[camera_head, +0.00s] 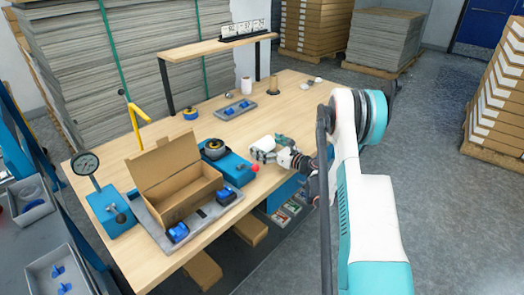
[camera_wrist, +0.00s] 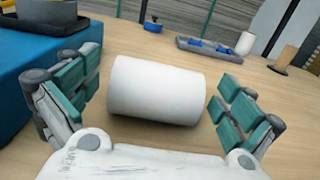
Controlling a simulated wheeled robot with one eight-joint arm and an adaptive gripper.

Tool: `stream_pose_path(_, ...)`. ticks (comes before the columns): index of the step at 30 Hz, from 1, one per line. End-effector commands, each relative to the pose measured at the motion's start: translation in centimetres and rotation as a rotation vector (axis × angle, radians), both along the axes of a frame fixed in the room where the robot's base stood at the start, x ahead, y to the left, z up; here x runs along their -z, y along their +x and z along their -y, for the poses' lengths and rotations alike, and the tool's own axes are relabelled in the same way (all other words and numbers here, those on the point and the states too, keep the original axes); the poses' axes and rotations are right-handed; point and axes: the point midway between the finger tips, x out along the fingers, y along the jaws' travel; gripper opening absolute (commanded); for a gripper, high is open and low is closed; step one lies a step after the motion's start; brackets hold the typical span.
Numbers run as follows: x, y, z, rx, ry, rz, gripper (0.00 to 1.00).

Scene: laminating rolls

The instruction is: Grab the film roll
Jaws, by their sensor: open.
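A white film roll (camera_wrist: 157,90) lies on its side on the wooden table, in the middle of the wrist view. My gripper (camera_wrist: 155,105) is open, with one teal-padded finger on each side of the roll and a gap visible on both sides. In the head view the roll (camera_head: 263,144) shows at the end of my gripper (camera_head: 268,154), near the table's right edge. Another white roll (camera_head: 246,86) stands upright farther back on the table, and it also shows in the wrist view (camera_wrist: 245,43).
A blue device with a black disc and red knob (camera_head: 230,163) stands just left of my gripper. An open cardboard box (camera_head: 180,190) sits in a grey fixture farther left. A grey tray with blue parts (camera_head: 235,109) lies behind. The wooden table (camera_head: 290,110) is clear between.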

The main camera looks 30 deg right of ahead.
Motion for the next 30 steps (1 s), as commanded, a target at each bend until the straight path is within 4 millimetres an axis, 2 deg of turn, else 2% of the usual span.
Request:
stream_pose_path(3,0.2,1.5,-0.6,-0.001,0.0,0.0,1.0)
stream_pose_path(6,0.1,2.1,-0.8,0.0,0.0,0.0,1.0)
stream_pose_path(13,0.0,2.3,-0.8,0.001,0.0,0.0,1.0)
stream_pose_path(14,0.0,2.3,-0.8,0.001,0.0,0.0,0.98)
stream_pose_path(18,0.0,2.3,-0.8,0.001,0.0,0.0,0.66)
stream_pose_path(20,0.0,2.3,-0.8,0.001,0.0,0.0,0.54)
stream_pose_path(30,-0.1,2.2,-0.8,0.001,0.0,0.001,0.54)
